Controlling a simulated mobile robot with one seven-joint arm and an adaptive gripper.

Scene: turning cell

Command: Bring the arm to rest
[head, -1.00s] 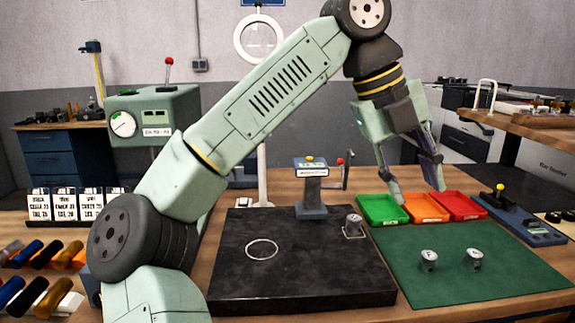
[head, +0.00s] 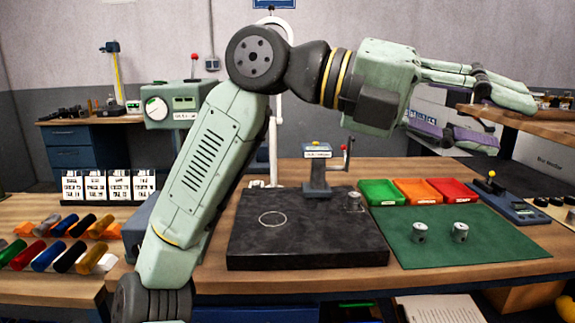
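My arm stands folded up over the left part of the bench in the head view. Its forearm is raised and points to the right. My gripper (head: 516,120) is at the upper right, held well above the bench, with its fingers pointing right. Its two fingers are apart and nothing shows between them. The gripper is clear of the trays and the green mat below it.
A black surface plate (head: 305,240) carries a stand and a small metal part. A green mat (head: 480,232) holds two metal cylinders. Green, orange and red trays (head: 418,191) lie behind it. A wooden shelf (head: 550,128) is close to the gripper at the right.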

